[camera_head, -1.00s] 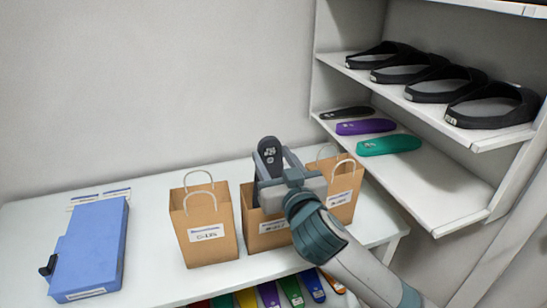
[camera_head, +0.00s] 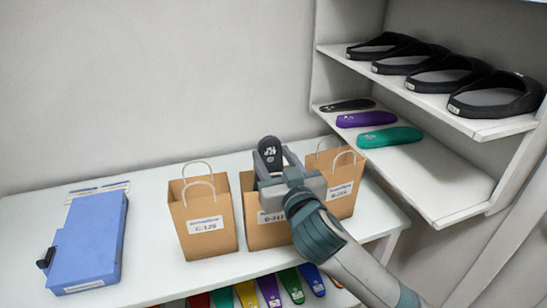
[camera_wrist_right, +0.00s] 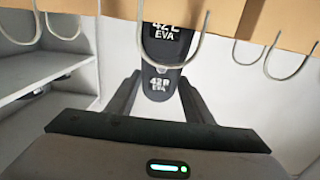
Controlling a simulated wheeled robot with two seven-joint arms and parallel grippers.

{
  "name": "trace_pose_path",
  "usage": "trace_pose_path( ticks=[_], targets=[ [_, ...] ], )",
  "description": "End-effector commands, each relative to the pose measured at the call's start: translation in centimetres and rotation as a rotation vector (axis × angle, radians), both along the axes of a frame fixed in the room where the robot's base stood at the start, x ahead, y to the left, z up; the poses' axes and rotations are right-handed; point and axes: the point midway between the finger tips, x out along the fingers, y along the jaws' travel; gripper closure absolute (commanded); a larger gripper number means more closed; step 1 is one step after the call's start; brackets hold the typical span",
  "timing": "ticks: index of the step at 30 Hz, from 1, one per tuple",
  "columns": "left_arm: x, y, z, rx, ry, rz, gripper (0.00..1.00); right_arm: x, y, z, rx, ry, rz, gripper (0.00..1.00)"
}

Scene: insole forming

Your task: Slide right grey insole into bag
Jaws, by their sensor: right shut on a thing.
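My right gripper (camera_head: 270,172) is shut on a dark grey insole (camera_head: 268,152), held upright over the middle paper bag (camera_head: 267,236). The insole's upper end sticks up above the fingers; its lower part is hidden by my gripper and the bag. I cannot tell how deep the held insole is in the bag. My left gripper is not in view.
Paper bags stand close on both sides, one left (camera_head: 208,226) and one right (camera_head: 340,195). A blue box (camera_head: 88,245) lies on the table's left. A shelf (camera_head: 440,185) at right holds black sandals and insoles. Several coloured insoles (camera_head: 270,290) show below the table's front edge.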

Motion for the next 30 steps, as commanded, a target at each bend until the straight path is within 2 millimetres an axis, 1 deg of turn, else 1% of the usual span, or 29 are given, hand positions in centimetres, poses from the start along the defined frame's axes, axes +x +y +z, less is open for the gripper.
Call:
trace_pose_path(
  ticks=[8,9,10,11,17,23,26,30],
  targets=[
    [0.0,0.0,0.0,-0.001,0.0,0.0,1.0,0.0,0.0,0.0,0.0,0.001,0.0,0.75],
    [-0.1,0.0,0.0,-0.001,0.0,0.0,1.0,0.0,0.0,0.0,0.0,0.001,0.0,0.43],
    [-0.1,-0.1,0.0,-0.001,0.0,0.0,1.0,0.0,0.0,0.0,0.0,0.001,0.0,0.36],
    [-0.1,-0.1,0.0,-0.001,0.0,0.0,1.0,0.0,0.0,0.0,0.0,0.001,0.0,0.31],
    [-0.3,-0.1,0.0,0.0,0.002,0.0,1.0,0.0,0.0,0.0,0.0,0.001,0.0,0.31],
    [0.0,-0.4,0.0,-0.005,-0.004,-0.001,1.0,-0.3,0.0,-0.1,0.001,0.001,0.0,0.31],
    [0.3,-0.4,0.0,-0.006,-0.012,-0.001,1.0,-0.8,-0.2,-0.1,0.002,0.002,0.001,0.31],
    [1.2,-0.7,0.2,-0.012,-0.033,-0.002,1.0,-2.2,-0.6,-0.2,0.002,0.002,0.002,0.31]
  ],
)
